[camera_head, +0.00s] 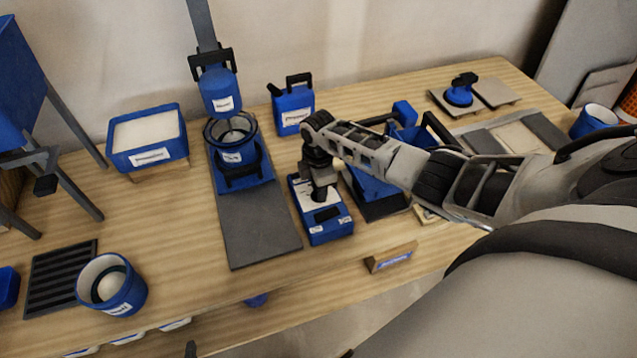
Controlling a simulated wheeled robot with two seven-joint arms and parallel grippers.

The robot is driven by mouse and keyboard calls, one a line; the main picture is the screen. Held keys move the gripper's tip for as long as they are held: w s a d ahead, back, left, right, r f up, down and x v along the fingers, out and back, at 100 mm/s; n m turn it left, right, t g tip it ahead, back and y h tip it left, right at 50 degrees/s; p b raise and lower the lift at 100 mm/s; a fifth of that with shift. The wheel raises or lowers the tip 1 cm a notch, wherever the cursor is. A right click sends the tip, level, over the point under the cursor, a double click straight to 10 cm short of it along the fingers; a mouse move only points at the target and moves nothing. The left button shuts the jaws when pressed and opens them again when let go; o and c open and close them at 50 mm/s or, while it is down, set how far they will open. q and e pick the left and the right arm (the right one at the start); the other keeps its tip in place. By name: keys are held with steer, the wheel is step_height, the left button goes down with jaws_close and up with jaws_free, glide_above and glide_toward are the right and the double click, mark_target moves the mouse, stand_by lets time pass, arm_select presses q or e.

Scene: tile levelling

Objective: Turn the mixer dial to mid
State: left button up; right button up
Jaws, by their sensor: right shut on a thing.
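The mixer (216,88) stands at the back left, with its blue head on a dark column above a bucket (233,155). To its right lies a blue control box (337,232) with a pale top panel, a dark window and small labels. My right gripper (320,190) reaches down from above onto the panel and is shut on the dial there. The dial is mostly hidden by the gripper, so I cannot read its setting. My left gripper is not in view.
A dark board (260,228) lies in front of the mixer. A blue tub (147,150), a blue canister (292,106) and a bucket (112,285) stand around. My right arm covers part of the right side. The wooden table (190,245) is clear at left centre.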

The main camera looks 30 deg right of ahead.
steer(key=o, duration=1)
step_height(320, 180, up, 16)
steer(key=shift+p, duration=0.8)
